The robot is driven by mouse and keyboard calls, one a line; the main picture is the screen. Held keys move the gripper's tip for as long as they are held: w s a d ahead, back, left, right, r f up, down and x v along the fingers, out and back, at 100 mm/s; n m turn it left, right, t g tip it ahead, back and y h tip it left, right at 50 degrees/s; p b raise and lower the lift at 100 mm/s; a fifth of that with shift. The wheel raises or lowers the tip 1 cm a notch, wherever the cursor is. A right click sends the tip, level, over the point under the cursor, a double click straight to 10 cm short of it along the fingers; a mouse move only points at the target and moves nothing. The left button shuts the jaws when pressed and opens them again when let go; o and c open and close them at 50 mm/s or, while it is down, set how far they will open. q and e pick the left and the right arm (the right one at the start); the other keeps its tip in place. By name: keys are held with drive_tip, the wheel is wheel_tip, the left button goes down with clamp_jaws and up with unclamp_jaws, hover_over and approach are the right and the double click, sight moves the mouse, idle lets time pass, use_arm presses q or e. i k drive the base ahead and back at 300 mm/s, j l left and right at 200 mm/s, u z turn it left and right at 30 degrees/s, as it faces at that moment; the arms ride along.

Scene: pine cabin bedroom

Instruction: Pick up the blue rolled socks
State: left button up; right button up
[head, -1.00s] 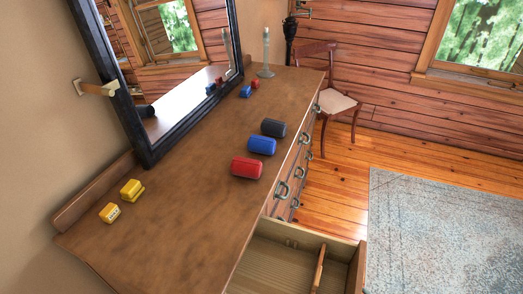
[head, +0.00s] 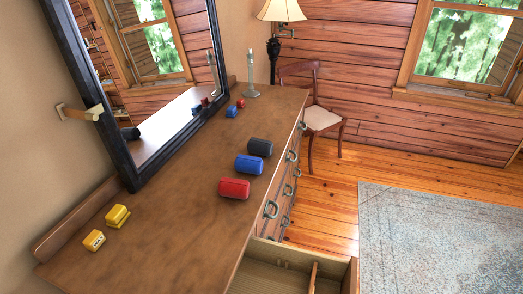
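The blue rolled socks (head: 249,165) lie on the brown dresser top (head: 180,210), near its front edge. They sit in a row between the red rolled socks (head: 234,188) and the dark grey rolled socks (head: 260,147), with small gaps. Neither of my grippers shows in the head view.
An open drawer (head: 285,272) with a divider juts out at the bottom. Yellow items (head: 117,216) lie at the near left, and a small blue item (head: 232,111) lies farther back by a glass candlestick (head: 250,80). A mirror (head: 150,90) stands along the wall; a chair (head: 322,118) is beyond.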

sight(249, 165)
drive_tip(key=k+l+z, duration=0.15)
drive_tip(key=z, duration=0.2)
drive_tip(key=k+l+z, duration=0.1)
drive_tip(key=z, duration=0.2)
drive_tip(key=k+l+z, duration=0.1)
drive_tip(key=l+z, duration=0.4)
drive_tip(key=z, duration=0.35)
drive_tip(key=l+z, duration=0.2)
drive_tip(key=z, duration=0.25)
drive_tip(key=l+z, duration=0.15)
drive_tip(key=z, duration=0.35)
drive_tip(key=i+l, duration=0.35)
drive_tip(key=i, duration=0.2)
drive_tip(key=i+j+u, duration=0.25)
drive_tip(key=u, duration=0.25)
drive_tip(key=i+u, duration=0.75)
drive_tip(key=u, duration=0.2)
drive_tip(key=i+j+u, duration=0.15)
drive_tip(key=i+u, duration=0.25)
drive_tip(key=i, duration=0.15)
drive_tip(key=i+u, duration=0.4)
drive_tip(key=i, duration=0.15)
drive_tip(key=i+l+u, duration=0.2)
drive_tip(key=i+u, duration=0.2)
drive_tip(key=i, duration=0.15)
drive_tip(key=i+u, duration=0.6)
drive_tip(key=u, duration=0.15)
drive_tip(key=i+l+u, duration=0.2)
drive_tip(key=u, duration=0.2)
drive_tip(key=i, duration=0.1)
